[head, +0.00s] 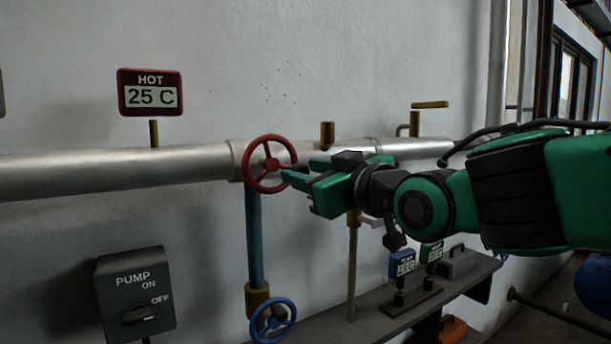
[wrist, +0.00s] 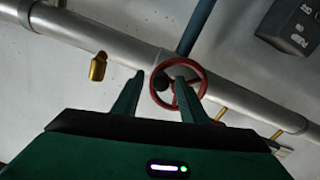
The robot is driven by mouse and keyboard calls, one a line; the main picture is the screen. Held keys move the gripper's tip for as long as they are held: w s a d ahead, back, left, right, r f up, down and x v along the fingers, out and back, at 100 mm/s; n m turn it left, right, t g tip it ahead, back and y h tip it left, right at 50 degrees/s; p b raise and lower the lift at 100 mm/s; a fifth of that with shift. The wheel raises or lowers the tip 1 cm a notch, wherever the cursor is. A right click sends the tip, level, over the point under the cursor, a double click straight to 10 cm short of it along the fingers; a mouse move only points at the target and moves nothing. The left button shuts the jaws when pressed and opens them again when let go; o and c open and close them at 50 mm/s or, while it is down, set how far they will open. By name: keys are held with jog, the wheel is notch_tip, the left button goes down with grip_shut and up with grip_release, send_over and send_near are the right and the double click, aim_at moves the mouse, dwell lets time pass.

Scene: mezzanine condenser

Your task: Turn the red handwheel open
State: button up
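The red handwheel (head: 270,163) is mounted on the silver pipe, left of centre in the head view. It also shows in the wrist view (wrist: 203,82), just beyond my fingertips. My green gripper (head: 292,174) reaches in from the right, with its fingertips at the wheel's right edge. In the wrist view my two fingers (wrist: 160,78) are spread apart. The right finger overlaps the wheel in the picture and the left finger lies left of its rim. Nothing is clearly clamped between them. I cannot tell whether either finger touches the wheel.
The silver pipe (head: 110,172) runs along the wall. A HOT 25 C display (head: 150,94) stands above it. A blue handwheel (head: 273,319) and a PUMP switch box (head: 135,292) are below. A shelf (head: 385,318) holds small blue (head: 402,265) and green (head: 432,253) displays.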

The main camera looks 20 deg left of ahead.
jog(key=shift+w, duration=0.1)
grip_shut()
jog(key=shift+a+r, duration=0.1)
jog(key=shift+a, duration=0.2)
jog(key=shift+d, duration=0.15)
jog(key=shift+d+n, duration=0.1)
jog(key=shift+n, duration=0.2)
